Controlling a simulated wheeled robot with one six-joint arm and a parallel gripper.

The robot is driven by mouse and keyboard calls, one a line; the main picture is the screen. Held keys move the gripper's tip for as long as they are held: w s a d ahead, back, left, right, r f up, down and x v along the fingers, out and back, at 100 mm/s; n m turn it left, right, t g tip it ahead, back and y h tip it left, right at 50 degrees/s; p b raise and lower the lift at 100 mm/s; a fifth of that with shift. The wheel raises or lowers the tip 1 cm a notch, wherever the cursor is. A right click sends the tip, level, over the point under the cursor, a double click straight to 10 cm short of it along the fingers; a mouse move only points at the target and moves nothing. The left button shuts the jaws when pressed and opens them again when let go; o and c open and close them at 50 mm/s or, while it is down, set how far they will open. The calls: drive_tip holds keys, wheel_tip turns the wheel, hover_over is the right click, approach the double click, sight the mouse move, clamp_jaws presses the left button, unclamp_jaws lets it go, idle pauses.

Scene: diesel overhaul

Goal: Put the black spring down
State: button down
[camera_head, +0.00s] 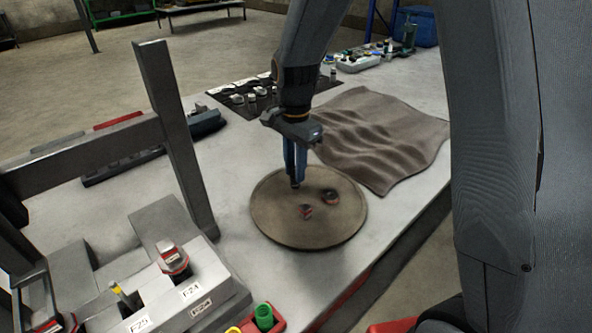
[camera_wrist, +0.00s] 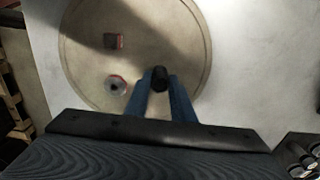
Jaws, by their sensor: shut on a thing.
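My gripper (camera_head: 295,184) points down over a round brown tray (camera_head: 277,226) on the table. In the wrist view its two blue fingers are shut on a small black spring (camera_wrist: 160,77). The spring's tip also shows below the fingertips in the head view (camera_head: 295,186). Whether the spring touches the tray cannot be told. A small red and dark part (camera_head: 306,211) and a dark ring-shaped part with some red (camera_head: 329,196) lie on the tray, apart from the spring. Both also show in the wrist view, the block-like one (camera_wrist: 114,41) and the round one (camera_wrist: 116,86).
A crumpled brown cloth (camera_head: 380,135) lies behind the tray. A black mat (camera_head: 240,105) with several metal parts is at the back. A grey metal frame (camera_head: 177,140) stands at left, near a labelled holder (camera_head: 190,290). Bare tray surface surrounds the spring.

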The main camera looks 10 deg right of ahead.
drive_tip(key=shift+f, duration=0.7)
drive_tip(key=c, duration=1.5)
unclamp_jaws()
wheel_tip(320, 180, up, 11)
drive_tip(key=shift+f+b, duration=0.1)
drive_tip(key=shift+b, duration=0.8)
drive_tip(key=s+d+f+n, duration=0.3)
drive_tip(key=s, duration=0.2)
drive_tip(key=s+d+f+n, duration=0.3)
drive_tip(key=s+d+n, duration=0.1)
drive_tip(key=s, duration=0.1)
drive_tip(key=s+d+f+n+t, duration=0.1)
drive_tip(key=s+d+f+n, duration=0.2)
drive_tip(key=s, duration=0.3)
drive_tip(key=shift+s+d+f+n, duration=0.1)
drive_tip(key=shift+d+f+n, duration=0.1)
drive_tip(key=shift+d+n, duration=0.3)
drive_tip(key=shift+a, duration=0.1)
